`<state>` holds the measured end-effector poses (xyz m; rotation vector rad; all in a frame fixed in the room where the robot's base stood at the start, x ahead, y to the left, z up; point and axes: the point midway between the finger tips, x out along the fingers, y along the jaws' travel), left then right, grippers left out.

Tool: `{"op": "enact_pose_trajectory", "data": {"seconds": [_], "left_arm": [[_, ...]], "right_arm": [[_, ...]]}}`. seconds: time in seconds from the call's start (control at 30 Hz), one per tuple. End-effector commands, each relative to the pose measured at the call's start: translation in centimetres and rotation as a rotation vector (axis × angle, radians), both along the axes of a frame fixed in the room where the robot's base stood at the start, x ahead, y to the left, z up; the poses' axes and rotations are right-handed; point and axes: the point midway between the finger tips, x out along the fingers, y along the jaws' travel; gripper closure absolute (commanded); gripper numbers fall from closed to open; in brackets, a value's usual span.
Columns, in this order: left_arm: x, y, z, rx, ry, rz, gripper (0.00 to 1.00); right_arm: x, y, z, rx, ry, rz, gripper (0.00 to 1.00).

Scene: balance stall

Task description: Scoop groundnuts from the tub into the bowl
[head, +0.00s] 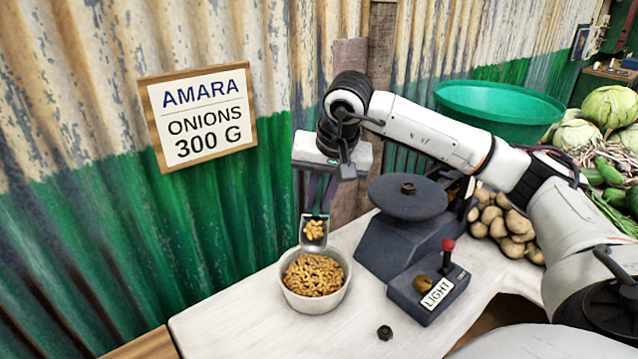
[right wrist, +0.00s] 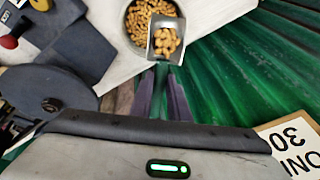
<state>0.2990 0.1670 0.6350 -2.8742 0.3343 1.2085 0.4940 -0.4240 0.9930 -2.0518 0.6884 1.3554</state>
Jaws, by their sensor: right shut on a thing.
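A round pale container (head: 289,293) full of groundnuts (head: 315,275) stands on the white counter near the wall; I cannot tell whether it is the tub or the bowl. My right gripper (head: 319,204) points down above its far side, shut on a metal scoop (head: 313,243). The scoop carries a small heap of groundnuts and hangs over the container's far rim. In the right wrist view the loaded scoop (right wrist: 158,51) overlaps the container (right wrist: 128,22), and its handle runs between the gripper's fingers (right wrist: 165,88). My left gripper is not in view.
A green basin (head: 497,112), potatoes (head: 505,222) and cabbages (head: 608,107) are at the right. A small dark nut (head: 385,332) lies in front.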

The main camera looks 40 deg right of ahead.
Motion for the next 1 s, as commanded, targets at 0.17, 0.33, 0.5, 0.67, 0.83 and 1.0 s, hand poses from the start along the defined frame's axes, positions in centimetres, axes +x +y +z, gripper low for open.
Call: {"op": "enact_pose_trajectory", "data": {"seconds": [0.17,0.33,0.5,0.67,0.83,1.0], "left_arm": [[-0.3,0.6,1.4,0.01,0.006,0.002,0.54],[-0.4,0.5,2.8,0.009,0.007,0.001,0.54],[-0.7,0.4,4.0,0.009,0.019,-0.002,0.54],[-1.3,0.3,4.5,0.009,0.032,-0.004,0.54],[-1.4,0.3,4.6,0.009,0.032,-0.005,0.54],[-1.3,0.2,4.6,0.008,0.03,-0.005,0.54]], "right_arm": [[0.0,0.0,0.6,0.052,0.046,-0.001,1.0],[0.0,0.0,0.8,0.101,0.088,-0.001,1.0],[0.0,0.0,0.9,0.15,0.131,-0.001,1.0],[0.1,0.0,1.0,0.217,0.187,-0.002,1.0],[0.0,0.0,0.9,0.246,0.213,0.001,1.0],[0.0,0.0,0.8,0.244,0.213,0.001,1.0]]}}
